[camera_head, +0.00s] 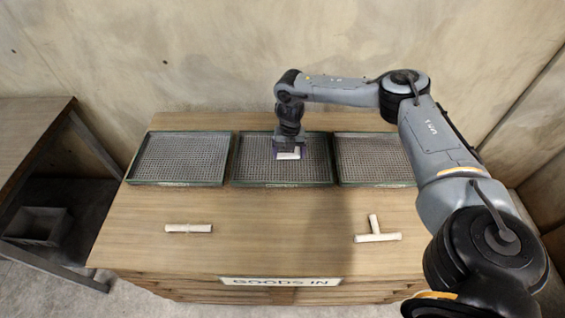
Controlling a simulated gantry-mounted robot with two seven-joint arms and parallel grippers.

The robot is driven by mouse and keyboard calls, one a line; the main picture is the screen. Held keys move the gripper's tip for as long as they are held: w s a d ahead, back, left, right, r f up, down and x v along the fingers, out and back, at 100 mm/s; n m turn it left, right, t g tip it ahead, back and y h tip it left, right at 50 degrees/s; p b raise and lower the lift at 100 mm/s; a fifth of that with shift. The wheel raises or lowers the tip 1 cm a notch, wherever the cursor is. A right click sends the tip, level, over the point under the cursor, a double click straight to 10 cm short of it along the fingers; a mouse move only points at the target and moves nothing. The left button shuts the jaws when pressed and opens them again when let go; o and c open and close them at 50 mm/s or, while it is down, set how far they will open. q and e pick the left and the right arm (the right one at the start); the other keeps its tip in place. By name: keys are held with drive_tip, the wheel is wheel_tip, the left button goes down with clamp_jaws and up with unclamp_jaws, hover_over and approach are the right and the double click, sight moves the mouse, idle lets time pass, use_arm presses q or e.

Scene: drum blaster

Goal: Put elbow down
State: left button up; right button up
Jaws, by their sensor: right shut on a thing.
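My right gripper (288,150) points down over the middle tray (238,168) and is shut on a small pale piece, the elbow (290,156). The elbow shows only in part below the fingers; whether it touches the tray's mesh floor I cannot tell. The middle tray is dark and shallow with a green rim. My left gripper is not in view.
A left tray (180,184) and a right tray (375,183) flank the middle one and look empty. A straight pale pipe (188,228) and a pale T-piece (377,237) lie on the wooden table (270,220). A side table (30,130) stands at left.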

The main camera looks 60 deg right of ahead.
sight(283, 165)
drive_tip(key=shift+w+a+f, duration=0.15)
drive_tip(key=shift+w+f, duration=0.25)
drive_tip(key=shift+w, duration=0.2)
drive_tip(key=shift+w+a+f, duration=0.1)
drive_tip(key=shift+w+f, duration=0.3)
drive_tip(key=shift+w, duration=0.15)
drive_tip(key=shift+f+b, duration=0.95)
drive_tip(key=shift+f, duration=1)
drive_tip(key=shift+f, duration=0.1)
